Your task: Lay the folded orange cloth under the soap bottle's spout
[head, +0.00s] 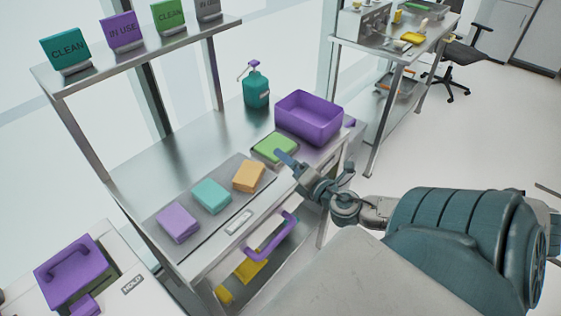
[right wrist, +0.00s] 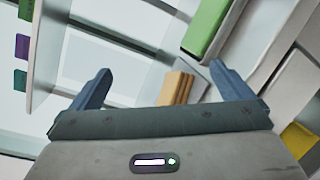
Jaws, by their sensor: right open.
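The folded orange cloth (head: 249,176) lies on the front strip of the metal bench, between a teal cloth and a green cloth. The teal soap bottle (head: 257,92) stands upright at the back of the bench, its purple-tipped spout pointing left, with bare metal below the spout. My right gripper (head: 314,162) is over the bench's front edge, right of the orange cloth and near the green one. In the right wrist view the open, empty fingers (right wrist: 160,72) have the orange cloth (right wrist: 176,87) beyond and between them, apart from both. My left gripper is out of view.
Green (head: 275,148), teal (head: 211,196) and lilac (head: 178,222) cloths line the front strip. A purple bin (head: 308,117) stands right of the bottle. A shelf (head: 150,52) with signs overhangs the back. The bench's middle (head: 180,150) is clear.

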